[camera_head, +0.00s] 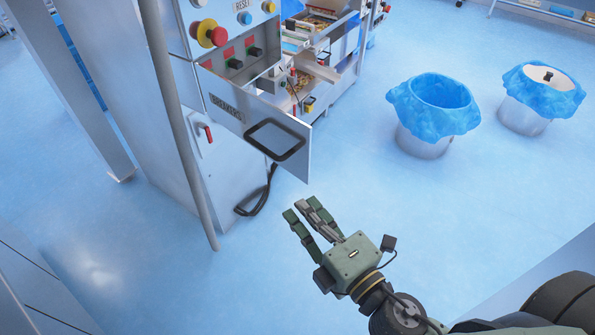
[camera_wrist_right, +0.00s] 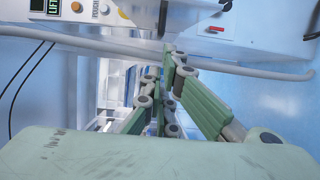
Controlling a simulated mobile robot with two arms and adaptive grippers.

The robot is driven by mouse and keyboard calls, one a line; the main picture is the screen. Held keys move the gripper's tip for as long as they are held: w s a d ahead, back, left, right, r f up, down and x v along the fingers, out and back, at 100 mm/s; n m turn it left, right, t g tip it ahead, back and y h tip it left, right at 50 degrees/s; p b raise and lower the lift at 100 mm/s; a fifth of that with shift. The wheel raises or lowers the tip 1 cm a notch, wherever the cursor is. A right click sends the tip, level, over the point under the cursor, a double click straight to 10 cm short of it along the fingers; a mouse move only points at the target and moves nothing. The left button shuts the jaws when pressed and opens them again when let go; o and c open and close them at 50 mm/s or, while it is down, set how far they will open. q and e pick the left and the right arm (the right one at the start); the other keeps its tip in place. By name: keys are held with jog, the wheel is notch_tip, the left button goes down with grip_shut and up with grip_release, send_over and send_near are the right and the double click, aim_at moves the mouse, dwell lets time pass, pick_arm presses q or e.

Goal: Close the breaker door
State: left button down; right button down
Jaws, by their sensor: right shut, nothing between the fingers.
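The breaker door (camera_head: 290,158) is a light metal panel marked "BREAKERS" with a dark rectangular frame on it. In the head view it stands open, swung out to the right from the grey machine cabinet (camera_head: 125,85). My right gripper (camera_head: 300,209) is just below the door's lower right corner in the picture, apart from it as far as I can tell. Its green fingers are shut and empty; they also show in the right wrist view (camera_wrist_right: 168,62). I cannot make out the door clearly in the wrist view. My left gripper is not in view.
A red emergency button (camera_head: 209,34) and small switches sit above the door. A grey pole (camera_head: 178,130) runs down the cabinet's front, and a black cable (camera_head: 262,195) hangs below. Two blue-lined bins (camera_head: 425,140) (camera_head: 525,115) stand at right. Blue floor is clear around the gripper.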

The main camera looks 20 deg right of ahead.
aim_at(284, 160)
jog(key=w+d+p, duration=0.1)
jog(key=w+p, duration=0.3)
jog(key=w, duration=0.5)
jog(key=shift+w+d, duration=0.2)
jog(key=shift+a, duration=0.1)
